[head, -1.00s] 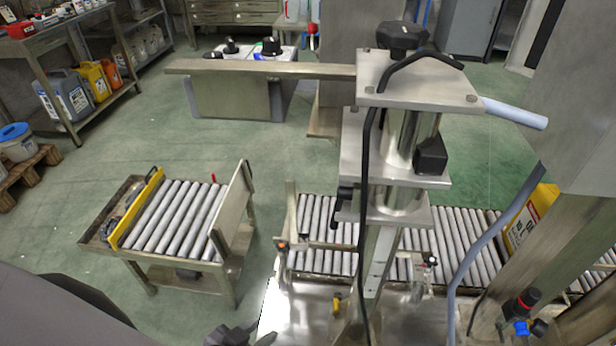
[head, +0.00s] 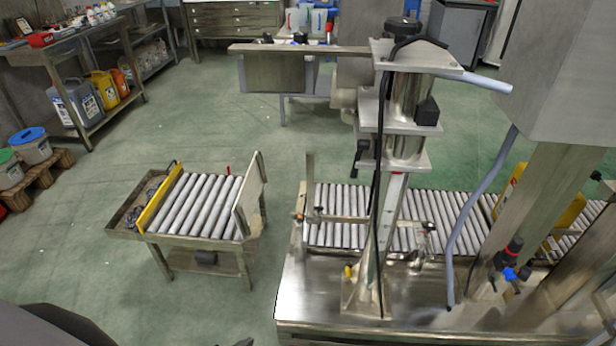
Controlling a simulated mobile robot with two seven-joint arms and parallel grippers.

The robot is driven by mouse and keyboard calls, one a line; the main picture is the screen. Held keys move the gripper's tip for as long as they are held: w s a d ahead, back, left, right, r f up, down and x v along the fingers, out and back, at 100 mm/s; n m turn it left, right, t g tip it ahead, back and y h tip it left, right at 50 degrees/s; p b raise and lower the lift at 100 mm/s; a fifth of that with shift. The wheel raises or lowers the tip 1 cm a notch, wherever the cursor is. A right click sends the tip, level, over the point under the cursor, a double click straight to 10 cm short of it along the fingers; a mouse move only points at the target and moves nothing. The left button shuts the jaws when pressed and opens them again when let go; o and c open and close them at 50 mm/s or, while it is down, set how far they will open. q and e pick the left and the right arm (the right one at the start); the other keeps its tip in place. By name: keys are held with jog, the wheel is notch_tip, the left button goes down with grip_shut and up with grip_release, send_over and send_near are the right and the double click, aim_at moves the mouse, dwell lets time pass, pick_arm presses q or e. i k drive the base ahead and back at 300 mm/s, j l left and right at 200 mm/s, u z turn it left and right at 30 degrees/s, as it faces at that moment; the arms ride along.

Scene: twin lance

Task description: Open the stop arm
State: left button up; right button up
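A thin metal bar (head: 338,218) lies across the near side of the roller conveyor (head: 436,212), beside an upright post (head: 310,182). It looks like the stop arm, but I cannot tell for sure. Small fittings with orange and black parts sit at its left end. A dark tip (head: 243,342) at the bottom edge seems to be part of my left gripper. It is apart from the bar, low and to its left, and its fingers are cut off. My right gripper is not in view.
A metal column with a lance head (head: 408,55) stands in front of the conveyor on a steel bench (head: 330,312). A roller cart (head: 195,205) with a yellow side rail stands left, with a floor gap between.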

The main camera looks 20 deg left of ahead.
aim_at(309, 156)
jog(key=k+l+z, duration=0.15)
jog(key=k+z, duration=0.25)
jog(key=k, duration=0.2)
jog(key=z, duration=1.3)
jog(key=j+z, duration=0.1)
jog(key=j, duration=0.3)
jog(key=k+j+z, duration=0.1)
jog(key=j, duration=0.3)
jog(key=k+j, duration=0.1)
jog(key=j, duration=0.4)
jog(key=k+j, duration=0.1)
jog(key=j, duration=0.35)
jog(key=k+j, duration=0.1)
jog(key=j, duration=0.4)
jog(key=k+j, duration=0.1)
jog(key=j, duration=0.35)
jog(key=k+j, duration=0.1)
jog(key=j, duration=0.4)
jog(key=k+j, duration=0.1)
jog(key=j, duration=0.35)
